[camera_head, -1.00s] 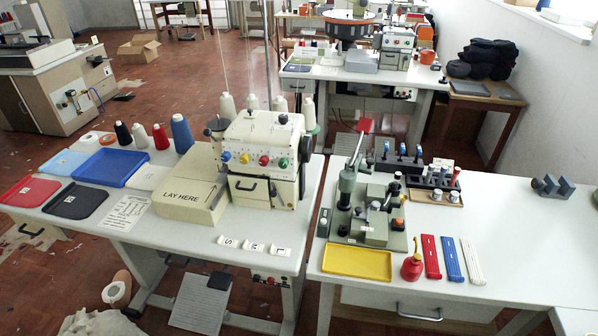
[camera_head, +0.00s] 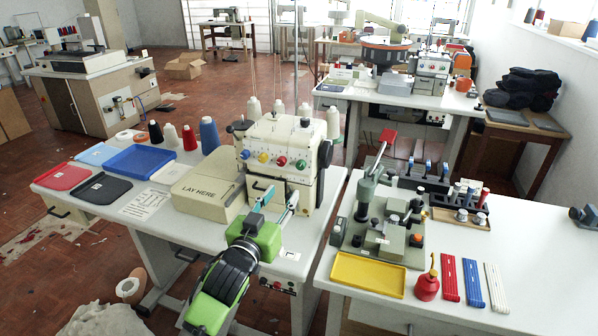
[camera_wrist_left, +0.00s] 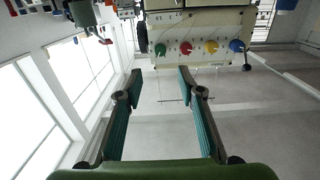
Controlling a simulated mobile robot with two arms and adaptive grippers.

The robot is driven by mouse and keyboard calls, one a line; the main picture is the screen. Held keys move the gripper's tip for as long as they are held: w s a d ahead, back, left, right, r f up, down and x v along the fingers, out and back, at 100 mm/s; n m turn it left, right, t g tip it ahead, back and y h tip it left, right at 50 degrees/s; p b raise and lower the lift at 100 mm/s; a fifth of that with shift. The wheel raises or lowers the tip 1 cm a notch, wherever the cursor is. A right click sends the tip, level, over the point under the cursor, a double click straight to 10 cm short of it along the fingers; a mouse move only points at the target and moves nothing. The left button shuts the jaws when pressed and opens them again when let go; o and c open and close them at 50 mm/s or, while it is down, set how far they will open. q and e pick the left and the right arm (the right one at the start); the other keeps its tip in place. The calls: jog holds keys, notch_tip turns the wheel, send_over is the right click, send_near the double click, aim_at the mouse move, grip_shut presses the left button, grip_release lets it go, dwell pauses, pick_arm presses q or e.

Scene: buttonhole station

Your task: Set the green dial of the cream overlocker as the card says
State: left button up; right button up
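The cream overlocker (camera_head: 262,133) stands on the left table. Its front has a row of blue, yellow, red and green dials; the green dial (camera_head: 301,164) is rightmost. In the left wrist view the row appears turned over, with the green dial (camera_wrist_left: 160,49) leftmost, just beyond and between the fingertips. My left gripper (camera_head: 277,200) is open and empty, in front of the overlocker and apart from the dial. Its two fingers (camera_wrist_left: 160,88) are spread wide. A white printed card (camera_head: 146,204) lies on the table; its text is too small to read. My right gripper is out of view.
A cream "LAY HERE" block (camera_head: 207,193) adjoins the overlocker's left side. Thread cones, a blue tray (camera_head: 141,162) and dark and red pads lie further left. The right table holds a green press (camera_head: 367,200), a yellow tray (camera_head: 369,275) and a red oil can (camera_head: 427,284).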

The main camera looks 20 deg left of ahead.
aim_at(300, 168)
pick_arm(q)
jog(key=w, duration=0.4)
jog(key=w+p, duration=0.1)
jog(key=w, duration=0.8)
jog(key=shift+w+d, duration=0.25)
jog(key=shift+w, duration=0.05)
grip_shut()
